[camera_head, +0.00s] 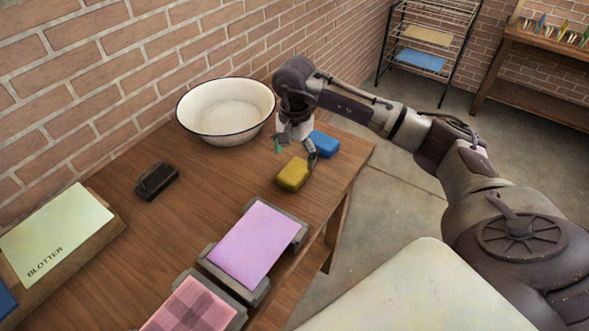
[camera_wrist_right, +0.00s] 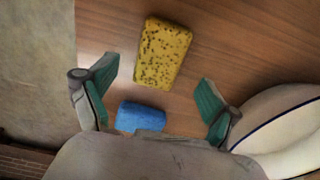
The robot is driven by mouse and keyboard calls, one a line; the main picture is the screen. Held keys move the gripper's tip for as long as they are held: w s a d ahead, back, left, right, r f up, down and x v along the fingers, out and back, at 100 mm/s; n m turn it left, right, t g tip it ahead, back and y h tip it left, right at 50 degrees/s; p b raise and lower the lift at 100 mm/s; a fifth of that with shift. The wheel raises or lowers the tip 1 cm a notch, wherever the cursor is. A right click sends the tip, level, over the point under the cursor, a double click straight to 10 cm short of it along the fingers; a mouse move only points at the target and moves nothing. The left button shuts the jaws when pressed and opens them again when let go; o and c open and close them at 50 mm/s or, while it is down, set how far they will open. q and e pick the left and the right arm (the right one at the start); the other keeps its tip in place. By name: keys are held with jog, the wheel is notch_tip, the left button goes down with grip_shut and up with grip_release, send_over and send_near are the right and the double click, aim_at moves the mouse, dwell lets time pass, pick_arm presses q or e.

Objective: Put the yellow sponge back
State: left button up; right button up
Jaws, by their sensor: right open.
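The yellow sponge (camera_head: 293,175) lies on the wooden table near its right edge. It also shows in the right wrist view (camera_wrist_right: 164,53), ahead of the fingertips and apart from them. My right gripper (camera_head: 295,148) is open and empty above the table, just behind the yellow sponge. In the right wrist view its two green-padded fingers (camera_wrist_right: 153,90) are spread wide. A blue sponge (camera_head: 323,145) lies on the table to the right of my right gripper. In the right wrist view the blue sponge (camera_wrist_right: 142,117) sits between the fingers, close to the gripper body. My left gripper is not in view.
A white basin (camera_head: 226,108) with a dark rim stands at the back by the brick wall. A dark block (camera_head: 156,181) lies left of centre. A purple pad (camera_head: 258,242), a pink checked pad (camera_head: 195,308) and a blotter (camera_head: 55,235) occupy the front. Bare wood (camera_head: 215,190) lies between.

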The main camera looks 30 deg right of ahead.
aim_at(295, 170)
notch_tip(295, 170, up, 6)
jog(key=b, duration=0.1)
jog(key=shift+r, duration=0.25)
dwell(0.4)
